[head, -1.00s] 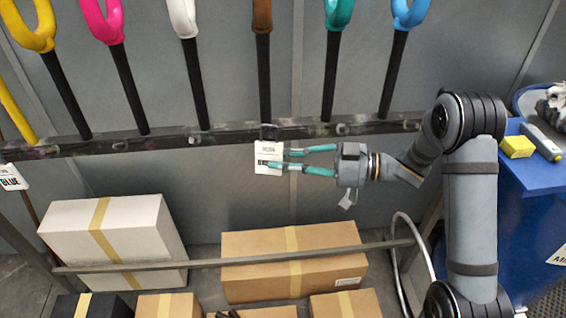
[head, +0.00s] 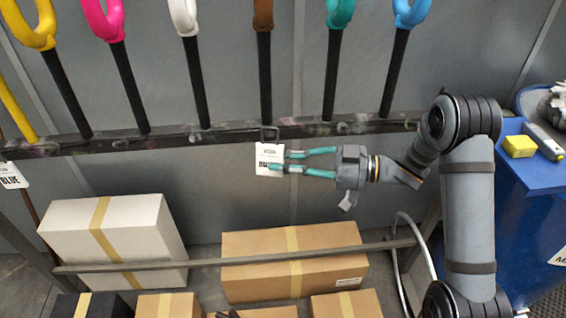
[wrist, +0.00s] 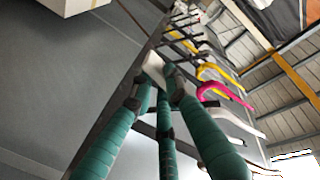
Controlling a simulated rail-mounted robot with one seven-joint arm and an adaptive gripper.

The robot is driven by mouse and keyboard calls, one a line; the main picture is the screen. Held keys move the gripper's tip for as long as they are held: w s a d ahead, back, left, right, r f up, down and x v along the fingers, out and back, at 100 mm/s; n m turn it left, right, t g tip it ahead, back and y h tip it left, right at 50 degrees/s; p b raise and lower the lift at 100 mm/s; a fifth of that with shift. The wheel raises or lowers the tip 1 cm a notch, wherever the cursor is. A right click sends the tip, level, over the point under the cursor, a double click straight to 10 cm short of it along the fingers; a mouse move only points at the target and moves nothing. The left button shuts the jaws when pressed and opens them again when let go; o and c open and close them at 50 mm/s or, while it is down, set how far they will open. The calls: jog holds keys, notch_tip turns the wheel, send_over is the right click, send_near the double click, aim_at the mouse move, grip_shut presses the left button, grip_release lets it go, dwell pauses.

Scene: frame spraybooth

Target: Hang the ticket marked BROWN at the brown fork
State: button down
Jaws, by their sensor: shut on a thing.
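A white ticket (head: 269,159) hangs just below the rail in the head view, in line with the brown fork (head: 263,14). A dark clip or loop shows at the ticket's top edge, against the rail. The ticket's small print is too blurred to read. My gripper (head: 282,162) comes in from the right with teal-wrapped fingers, shut on the ticket's right side. In the wrist view the fingers (wrist: 160,95) meet at a pale piece of the ticket (wrist: 154,66) close to the rail. Whether the clip is hooked on the rail I cannot tell.
The dark rail (head: 215,139) carries several coloured forks, with a teal fork (head: 340,12) right of the brown one. A ticket marked BLUE (head: 11,176) hangs at far left. Boxes (head: 290,265) stand below behind a grey bar (head: 200,264). A blue bin stands right.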

jog(key=c, duration=1.6)
grip_release()
jog(key=v, duration=1.2)
jog(key=shift+x, duration=3.85)
